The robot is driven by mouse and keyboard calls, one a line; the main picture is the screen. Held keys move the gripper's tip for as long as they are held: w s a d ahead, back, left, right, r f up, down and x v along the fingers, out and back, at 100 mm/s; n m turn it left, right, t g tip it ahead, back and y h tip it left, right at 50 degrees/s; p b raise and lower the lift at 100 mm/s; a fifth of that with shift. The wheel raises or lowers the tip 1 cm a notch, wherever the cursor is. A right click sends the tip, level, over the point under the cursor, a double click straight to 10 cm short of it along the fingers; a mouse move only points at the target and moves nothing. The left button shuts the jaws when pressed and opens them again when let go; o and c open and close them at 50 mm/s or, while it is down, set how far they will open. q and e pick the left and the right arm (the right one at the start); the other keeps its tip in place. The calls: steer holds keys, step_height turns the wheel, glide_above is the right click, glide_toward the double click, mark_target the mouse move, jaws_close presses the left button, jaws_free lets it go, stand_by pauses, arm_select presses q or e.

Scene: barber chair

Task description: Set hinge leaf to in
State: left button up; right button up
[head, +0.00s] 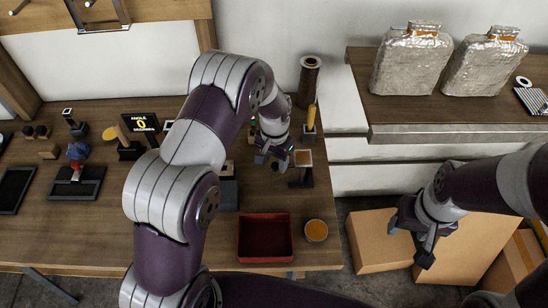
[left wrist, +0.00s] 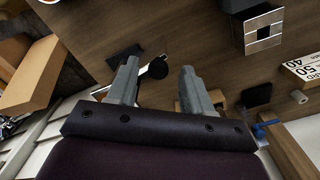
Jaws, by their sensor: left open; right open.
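My left gripper (head: 273,158) is over the workbench at the middle, with its fingers apart and nothing between them. Its two fingers also show in the left wrist view (left wrist: 160,64). A dark round knob-like part (left wrist: 157,68) on a dark base shows beyond the fingers. A small stand with a square, light-rimmed plate (head: 302,158) is just right of the left gripper in the head view. I cannot tell for certain which part is the hinge leaf; the left arm hides part of the bench. My right gripper (head: 408,243) is open and empty, above the cardboard boxes.
A display (head: 141,123) reads "ANGLE 0" on the left of the bench. A red tray (head: 265,262) and an orange-topped round container (head: 316,231) are near the front edge. A dark cylinder (head: 308,80) stands at the back. Cardboard boxes (head: 375,240) are right of the bench.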

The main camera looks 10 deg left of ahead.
arm_select(q)
steer(key=shift+d+f, duration=0.15)
steer(key=shift+d, duration=0.1)
steer(key=shift+a, duration=0.15)
steer(key=shift+c, duration=1.2)
jaws_close()
arm_select(e)
steer(key=shift+d, duration=0.1)
